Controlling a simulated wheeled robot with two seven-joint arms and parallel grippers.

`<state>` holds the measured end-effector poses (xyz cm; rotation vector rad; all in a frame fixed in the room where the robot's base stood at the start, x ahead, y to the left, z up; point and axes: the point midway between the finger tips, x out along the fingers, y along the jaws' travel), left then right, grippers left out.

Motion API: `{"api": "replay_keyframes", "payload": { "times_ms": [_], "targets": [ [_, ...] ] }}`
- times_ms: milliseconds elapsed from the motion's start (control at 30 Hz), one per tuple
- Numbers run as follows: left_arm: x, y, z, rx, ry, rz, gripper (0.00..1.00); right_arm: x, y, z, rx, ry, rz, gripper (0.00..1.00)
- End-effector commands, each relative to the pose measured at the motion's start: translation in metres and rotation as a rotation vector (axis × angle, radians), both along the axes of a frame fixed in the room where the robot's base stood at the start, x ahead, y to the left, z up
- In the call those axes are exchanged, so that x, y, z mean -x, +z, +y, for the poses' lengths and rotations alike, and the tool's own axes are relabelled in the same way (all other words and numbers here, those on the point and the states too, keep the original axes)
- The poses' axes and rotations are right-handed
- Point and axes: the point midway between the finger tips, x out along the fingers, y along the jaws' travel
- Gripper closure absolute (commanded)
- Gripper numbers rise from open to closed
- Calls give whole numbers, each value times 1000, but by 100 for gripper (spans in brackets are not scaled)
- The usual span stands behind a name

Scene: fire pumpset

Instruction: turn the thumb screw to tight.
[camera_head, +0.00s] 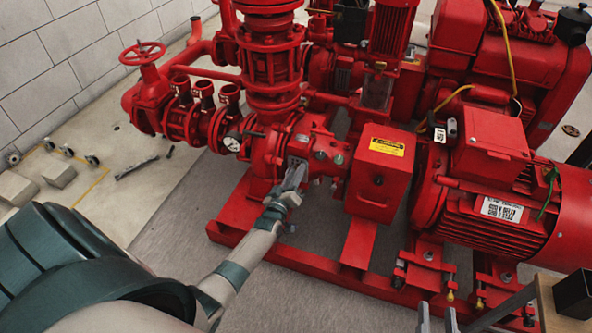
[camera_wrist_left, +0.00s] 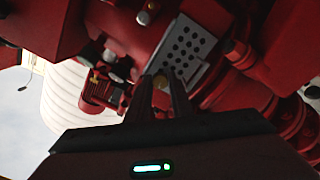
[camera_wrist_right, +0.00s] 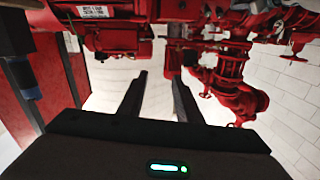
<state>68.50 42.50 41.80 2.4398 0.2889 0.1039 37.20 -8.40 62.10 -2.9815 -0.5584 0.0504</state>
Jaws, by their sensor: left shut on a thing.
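The thumb screw (camera_wrist_left: 161,80) shows in the left wrist view as a small brass-coloured round end at the tips of my left gripper (camera_wrist_left: 160,88). It sits in front of the red pump casing, beside a grey perforated plate (camera_wrist_left: 186,48). In the head view my left gripper (camera_head: 296,176) reaches the front of the red pump casing (camera_head: 268,152), and its fingers hide the screw there. The fingers are closed together on the screw. My right gripper (camera_wrist_right: 157,78) is open and empty; in the head view its fingertips (camera_head: 437,314) show at the bottom edge.
A red box with a yellow label (camera_head: 380,172) stands right of the left gripper, and a large red motor (camera_head: 495,215) beyond it. A pressure gauge (camera_head: 232,143) and valve piping lie to the left. The red base frame (camera_head: 330,262) runs below; grey floor in front is clear.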

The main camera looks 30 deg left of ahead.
Motion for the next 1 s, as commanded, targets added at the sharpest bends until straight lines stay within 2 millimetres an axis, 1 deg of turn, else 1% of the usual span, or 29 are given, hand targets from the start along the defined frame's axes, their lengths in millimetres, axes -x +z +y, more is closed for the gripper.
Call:
{"api": "replay_keyframes", "payload": {
  "times_ms": [200,433,700,1000],
  "targets": [
    [0,0,-1,-189,-1,48,100,1,-25,-6,43,2,141,69],
    [0,-1,-1,-337,0,85,100,4,-43,-11,73,4,238,69],
    [0,-1,-1,-419,-1,102,100,7,-53,-13,87,4,286,69],
    [0,-1,-1,-430,-1,105,100,7,-54,-13,88,5,293,69]
  ]
}}
